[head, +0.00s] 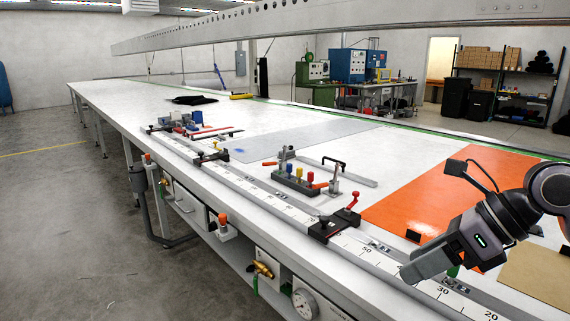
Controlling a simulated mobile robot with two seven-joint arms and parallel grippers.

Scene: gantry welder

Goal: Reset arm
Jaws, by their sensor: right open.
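My right gripper (414,270) comes in from the right edge, over the near right part of the long white table (300,126). It is open, and I see nothing between its fingers. Its fingers overlap the ruler rail (272,198) along the table's front edge in the picture; I cannot tell whether they touch it. A black clamp with a red knob (335,224) sits on the rail to the left of the gripper, apart from it. My left gripper is not in view.
An orange sheet (420,202) and a brown sheet (537,274) lie near my right arm. A toggle-clamp block with colored knobs (298,180) stands mid-table. A long metal beam (330,20) spans overhead. A pressure gauge (304,303) is below the front edge. The left floor is clear.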

